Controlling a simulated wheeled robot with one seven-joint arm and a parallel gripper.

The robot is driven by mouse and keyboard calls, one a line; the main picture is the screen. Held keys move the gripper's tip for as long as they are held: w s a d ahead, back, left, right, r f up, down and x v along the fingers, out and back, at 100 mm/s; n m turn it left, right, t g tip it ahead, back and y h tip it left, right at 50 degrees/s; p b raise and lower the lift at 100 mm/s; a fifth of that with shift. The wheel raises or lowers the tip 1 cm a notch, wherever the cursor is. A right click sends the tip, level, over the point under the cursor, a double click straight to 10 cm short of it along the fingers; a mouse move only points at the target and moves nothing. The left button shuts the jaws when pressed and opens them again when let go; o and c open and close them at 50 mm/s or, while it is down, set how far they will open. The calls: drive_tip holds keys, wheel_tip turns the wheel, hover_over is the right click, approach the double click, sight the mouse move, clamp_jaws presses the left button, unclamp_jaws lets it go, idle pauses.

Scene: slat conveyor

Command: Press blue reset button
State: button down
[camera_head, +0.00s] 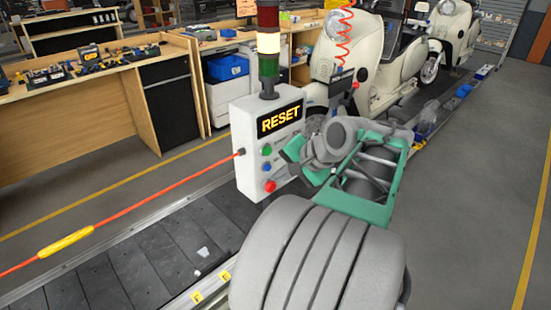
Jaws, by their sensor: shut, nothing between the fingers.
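A light grey control box (272,120) with a black RESET sign stands beside the conveyor. On its front are a green button (266,150), a blue button (267,167) below it and a red button (270,186) at the bottom, in a column at the left. My gripper (289,162) is at the box front, just right of the blue button, shut and empty. My arm hides the right part of the box front. I cannot tell whether the gripper touches the box or the button.
A signal light tower (268,45) stands on the box. An orange cord with a yellow sleeve (66,242) runs left from the box. The dark slat conveyor (110,270) lies in front. Cream scooters (335,60) stand behind; a workbench (90,95) is at left. Open floor lies right.

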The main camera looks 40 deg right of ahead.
drive_tip(key=s+d+r+m+t, duration=0.1)
drive_tip(key=s+d+r+m, duration=0.1)
drive_tip(key=s+d+r, duration=0.1)
drive_tip(key=shift+s+d+m, duration=0.4)
drive_tip(key=shift+s+d, duration=0.35)
drive_tip(key=shift+d, duration=0.3)
approach(269, 169)
wheel_tip(269, 169, down, 4)
drive_tip(key=shift+w+a+p, duration=0.15)
drive_tip(key=shift+w+p, duration=0.65)
drive_tip(key=shift+w, duration=1.35)
